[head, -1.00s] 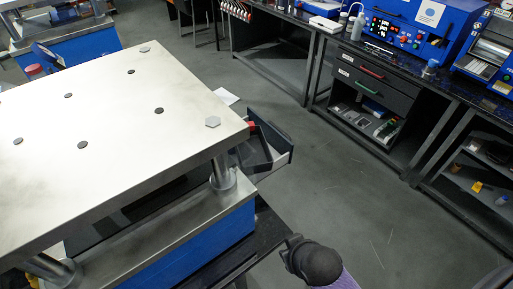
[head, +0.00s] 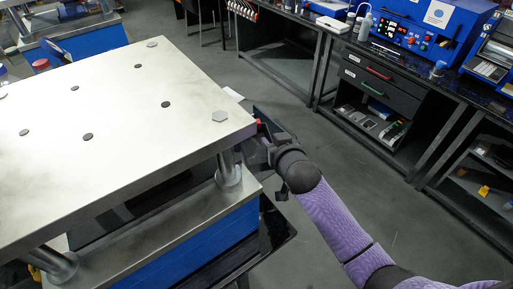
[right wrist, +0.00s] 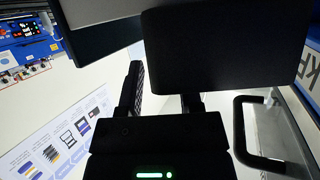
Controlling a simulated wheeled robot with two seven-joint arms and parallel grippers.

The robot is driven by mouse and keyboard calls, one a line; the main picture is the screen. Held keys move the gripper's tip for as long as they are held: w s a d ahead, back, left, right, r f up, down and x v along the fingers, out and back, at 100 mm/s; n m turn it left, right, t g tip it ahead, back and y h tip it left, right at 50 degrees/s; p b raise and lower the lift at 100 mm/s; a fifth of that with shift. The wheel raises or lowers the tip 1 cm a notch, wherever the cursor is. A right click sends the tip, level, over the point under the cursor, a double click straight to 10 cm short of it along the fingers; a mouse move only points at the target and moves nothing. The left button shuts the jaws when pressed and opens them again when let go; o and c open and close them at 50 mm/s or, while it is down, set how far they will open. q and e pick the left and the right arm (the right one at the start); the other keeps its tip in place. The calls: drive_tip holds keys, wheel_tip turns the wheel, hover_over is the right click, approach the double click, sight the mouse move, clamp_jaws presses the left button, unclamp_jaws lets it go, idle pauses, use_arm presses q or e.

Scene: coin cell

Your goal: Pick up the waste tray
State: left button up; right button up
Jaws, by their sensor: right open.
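A dark tray-like bin at the right end of the metal press (head: 120,110) is probably the waste tray (head: 266,118); only a dark edge of it shows past my right gripper in the head view. My right gripper (head: 256,152) is at the press's right corner, in front of this bin. In the right wrist view the jaws of my right gripper (right wrist: 160,90) are apart. A large flat black block (right wrist: 225,50) covers the right jaw's end there; I cannot tell if it is the tray, nor whether it is touched. My left gripper is not in view.
The press's top plate and front post (head: 228,170) stand close to the left of my right gripper. A workbench (head: 380,60) with drawers and blue machines runs along the back right. The grey floor (head: 330,150) between is clear.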

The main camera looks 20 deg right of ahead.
drive_tip(key=shift+w+f, duration=0.2)
drive_tip(key=shift+w, duration=0.25)
clamp_jaws()
drive_tip(key=shift+s, duration=0.1)
drive_tip(key=shift+r, duration=0.1)
